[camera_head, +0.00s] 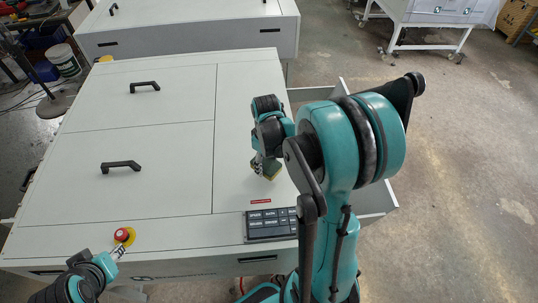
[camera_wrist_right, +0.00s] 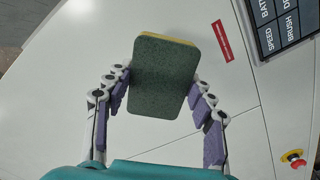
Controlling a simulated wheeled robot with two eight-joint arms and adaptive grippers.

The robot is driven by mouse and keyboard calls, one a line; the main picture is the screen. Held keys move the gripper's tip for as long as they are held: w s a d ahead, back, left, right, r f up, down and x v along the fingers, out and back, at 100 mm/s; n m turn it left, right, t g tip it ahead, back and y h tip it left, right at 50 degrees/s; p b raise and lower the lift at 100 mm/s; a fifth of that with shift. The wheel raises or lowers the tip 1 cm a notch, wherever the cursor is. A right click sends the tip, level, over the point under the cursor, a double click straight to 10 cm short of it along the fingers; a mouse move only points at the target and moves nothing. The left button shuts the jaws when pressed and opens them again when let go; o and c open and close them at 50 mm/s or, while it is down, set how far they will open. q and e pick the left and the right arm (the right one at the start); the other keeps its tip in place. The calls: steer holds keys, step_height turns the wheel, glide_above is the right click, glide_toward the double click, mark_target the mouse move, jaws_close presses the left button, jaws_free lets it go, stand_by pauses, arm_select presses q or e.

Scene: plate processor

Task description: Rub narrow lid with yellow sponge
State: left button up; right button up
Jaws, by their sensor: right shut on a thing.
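The narrow lid (camera_head: 240,110) is the pale strip on the right part of the white machine top, beside the wider lids. My right gripper (camera_head: 263,162) is over this strip, above the red label. It is shut on the yellow sponge (camera_head: 268,171). In the right wrist view, the sponge (camera_wrist_right: 163,78) sits between both fingers, its dark green face toward the camera and a yellow edge at the top. I cannot tell whether it touches the lid. My left gripper (camera_head: 114,255) is near the red button at the front left; its finger state is unclear.
The wider lids carry black handles (camera_head: 145,87) and (camera_head: 121,166). A red emergency button (camera_head: 122,235) on a yellow base is at the front left. A dark button panel (camera_head: 270,225) and a red label (camera_head: 261,201) lie close to the right gripper. Another white machine (camera_head: 185,25) stands behind.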

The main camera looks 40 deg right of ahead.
steer(key=shift+w+a+r+p, duration=0.1)
steer(key=shift+w+r+p, duration=0.1)
steer(key=shift+r+p, duration=0.8)
steer(key=shift+s+r, duration=0.15)
steer(key=shift+r, duration=0.45)
steer(key=shift+f, duration=0.1)
